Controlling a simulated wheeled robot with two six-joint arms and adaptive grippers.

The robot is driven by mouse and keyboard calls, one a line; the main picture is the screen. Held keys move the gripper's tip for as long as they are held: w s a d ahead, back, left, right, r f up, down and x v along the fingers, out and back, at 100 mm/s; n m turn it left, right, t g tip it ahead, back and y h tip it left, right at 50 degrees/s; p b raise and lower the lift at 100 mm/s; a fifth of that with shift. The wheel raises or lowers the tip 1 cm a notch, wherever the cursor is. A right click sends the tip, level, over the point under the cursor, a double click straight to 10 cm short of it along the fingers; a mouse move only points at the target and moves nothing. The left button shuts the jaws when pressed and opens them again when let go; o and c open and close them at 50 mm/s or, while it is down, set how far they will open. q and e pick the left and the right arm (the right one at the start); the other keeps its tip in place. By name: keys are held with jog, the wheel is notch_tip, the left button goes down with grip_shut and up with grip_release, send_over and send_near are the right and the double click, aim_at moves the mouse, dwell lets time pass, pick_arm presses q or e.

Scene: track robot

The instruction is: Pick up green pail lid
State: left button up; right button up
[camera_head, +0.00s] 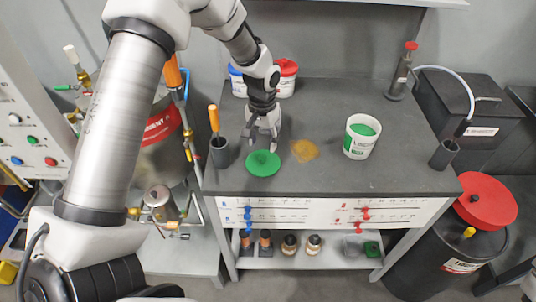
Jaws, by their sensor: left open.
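The green pail lid (263,163) lies flat on the dark table top, left of the middle, close to the front edge. My left gripper (263,137) hangs pointing down just behind the lid, with its fingers apart and nothing visible between them. I cannot tell how high its fingertips are above the table. A white pail (360,137) with green contents or a green inside stands upright to the right on the same table. My right gripper does not show.
An orange-brown patch (304,150) lies right of the lid. A dark holder with an orange-handled tool (218,150) stands left of it. Red-topped and blue-topped pails (285,78) stand behind my gripper. A dark cup (444,153) is at the right edge. Table (400,179) front right is clear.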

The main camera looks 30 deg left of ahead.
aim_at(263, 156)
pick_arm(q)
jog(key=f, duration=0.1)
jog(key=f+p, duration=0.1)
jog(key=s+f, duration=0.1)
jog(key=shift+d+f+p, duration=0.25)
jog(key=shift+d+p, duration=0.05)
jog(key=shift+p, duration=0.1)
jog(key=f, duration=0.2)
jog(key=shift+w+a+f, duration=0.2)
jog(key=shift+w+f, duration=0.05)
jog(key=shift+f, duration=0.05)
jog(key=shift+s+r, duration=0.1)
jog(key=shift+d, duration=0.1)
grip_shut()
jog(key=shift+r, duration=0.1)
